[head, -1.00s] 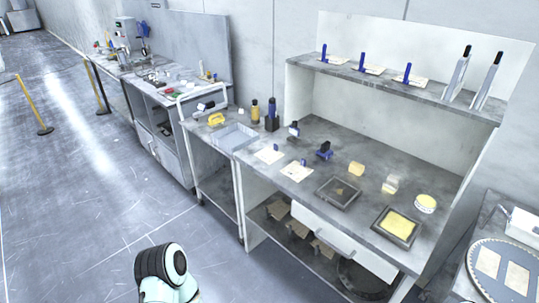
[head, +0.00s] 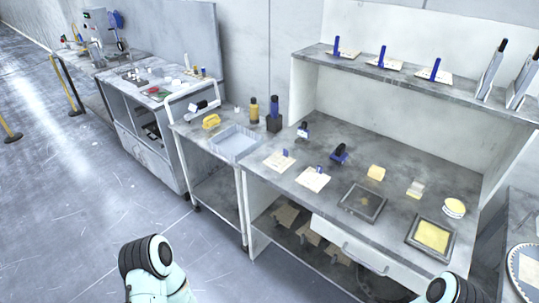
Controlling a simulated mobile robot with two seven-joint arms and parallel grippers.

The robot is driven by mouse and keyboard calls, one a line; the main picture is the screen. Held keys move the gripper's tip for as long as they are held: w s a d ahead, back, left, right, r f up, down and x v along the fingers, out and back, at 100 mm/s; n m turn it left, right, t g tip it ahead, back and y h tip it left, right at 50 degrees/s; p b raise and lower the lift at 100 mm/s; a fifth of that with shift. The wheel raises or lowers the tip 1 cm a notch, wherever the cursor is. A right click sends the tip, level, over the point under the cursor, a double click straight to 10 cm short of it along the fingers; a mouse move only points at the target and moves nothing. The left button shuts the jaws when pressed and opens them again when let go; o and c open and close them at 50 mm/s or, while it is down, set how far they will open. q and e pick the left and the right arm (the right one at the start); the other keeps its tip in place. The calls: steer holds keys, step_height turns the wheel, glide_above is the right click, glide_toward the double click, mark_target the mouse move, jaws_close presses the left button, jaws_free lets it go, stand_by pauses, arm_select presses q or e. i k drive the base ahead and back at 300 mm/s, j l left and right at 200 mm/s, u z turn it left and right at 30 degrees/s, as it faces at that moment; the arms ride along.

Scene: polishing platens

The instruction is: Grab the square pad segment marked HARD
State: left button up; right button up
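Two cream square pads with small blue tabs lie on the grey workbench top (head: 290,197): a left pad (head: 276,163) and a right pad (head: 311,181). More cream pads with upright blue pieces lie on the upper shelf (head: 405,77): a left one (head: 345,54), a middle one (head: 387,65) and a right one (head: 434,77). The lettering is too small to read, so I cannot tell which is marked HARD. Parts of my arms show at the bottom edge, but neither gripper is in view.
A dark tray (head: 362,202) and a yellow-filled tray (head: 432,237) sit on the bench, with a yellow block (head: 376,173) behind. A cart with a grey bin (head: 236,143) adjoins on the left. A white drawer (head: 350,250) is below.

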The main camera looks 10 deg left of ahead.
mark_target(278, 162)
steer(key=i+j, duration=0.15)
steer(key=j, duration=0.2)
steer(key=i+j, duration=0.2)
steer(key=j, duration=0.15)
steer(key=i+j, duration=0.15)
steer(key=j, duration=0.2)
